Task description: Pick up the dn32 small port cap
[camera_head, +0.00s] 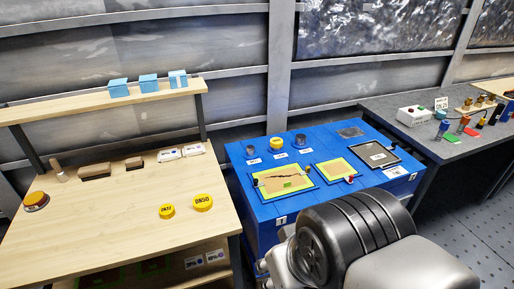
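Two yellow caps lie flat on the wooden table (110,225) at the left. The smaller yellow cap (167,211) has dark lettering that appears upside down and looks like DN32. The larger yellow cap (202,202), right beside it, has lettering that looks like DN50. The two are close but apart, near the table's right front part. My arm fills the lower right of the picture. My gripper's fingers do not show, and nothing touches the caps.
A raised shelf (110,101) with blue boxes spans the wooden table's back. Brown blocks, white labelled items and a red-topped round object (36,201) stand on the table. A blue bench (267,211) with framed panels and another yellow cap (275,143) stands right, beyond a gap.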

